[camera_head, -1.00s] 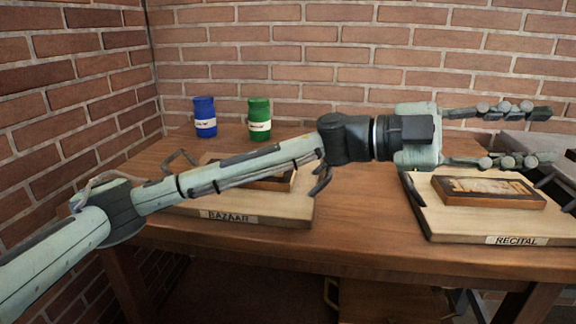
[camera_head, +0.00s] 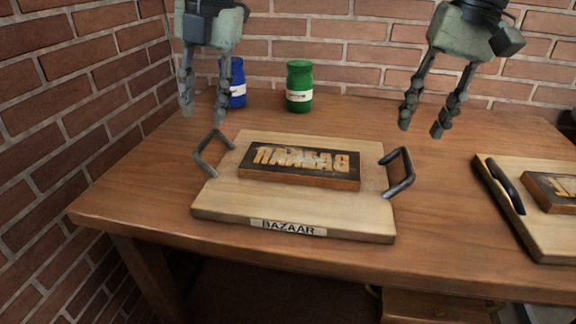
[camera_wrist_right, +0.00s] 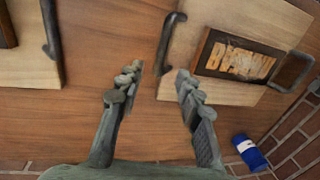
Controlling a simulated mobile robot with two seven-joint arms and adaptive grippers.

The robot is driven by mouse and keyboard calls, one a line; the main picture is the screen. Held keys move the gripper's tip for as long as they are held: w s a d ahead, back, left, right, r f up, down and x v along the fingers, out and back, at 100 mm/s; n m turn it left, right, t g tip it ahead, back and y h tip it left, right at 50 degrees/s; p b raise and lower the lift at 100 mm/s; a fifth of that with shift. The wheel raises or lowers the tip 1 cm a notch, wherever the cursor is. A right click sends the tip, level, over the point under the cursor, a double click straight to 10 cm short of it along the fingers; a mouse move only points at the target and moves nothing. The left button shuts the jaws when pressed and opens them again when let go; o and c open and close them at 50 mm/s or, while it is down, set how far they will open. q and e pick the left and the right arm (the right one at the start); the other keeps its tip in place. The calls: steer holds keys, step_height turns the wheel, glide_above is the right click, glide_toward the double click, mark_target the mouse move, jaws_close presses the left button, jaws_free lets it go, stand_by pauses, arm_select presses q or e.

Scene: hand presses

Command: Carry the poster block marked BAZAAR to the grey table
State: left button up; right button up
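The BAZAAR poster block is a pale wooden board (camera_head: 220,205) with a dark type block (camera_head: 300,166) on it and a BAZAAR label on its front edge. It lies on the brown wooden table and has a dark handle at each side. My left gripper (camera_head: 203,118) points down, open and empty, above and behind the left handle (camera_head: 208,155). My right gripper (camera_head: 421,130) points down, open and empty, above and behind the right handle (camera_head: 400,172). In the right wrist view that handle (camera_wrist_right: 168,45) lies beyond the open fingers (camera_wrist_right: 152,88). No grey table is clearly visible.
A second board (camera_head: 540,228) with a dark handle and type block lies at the right, cut off by the frame. A blue can (camera_head: 236,85) and a green can (camera_head: 299,88) stand at the back. Brick walls close off the left and back. Bare brown tabletop (camera_head: 445,190) separates the boards.

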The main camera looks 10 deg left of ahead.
mark_target(204, 139)
arm_select(q)
steer(key=shift+d, duration=0.15)
arm_select(e)
steer(key=shift+d, duration=0.1)
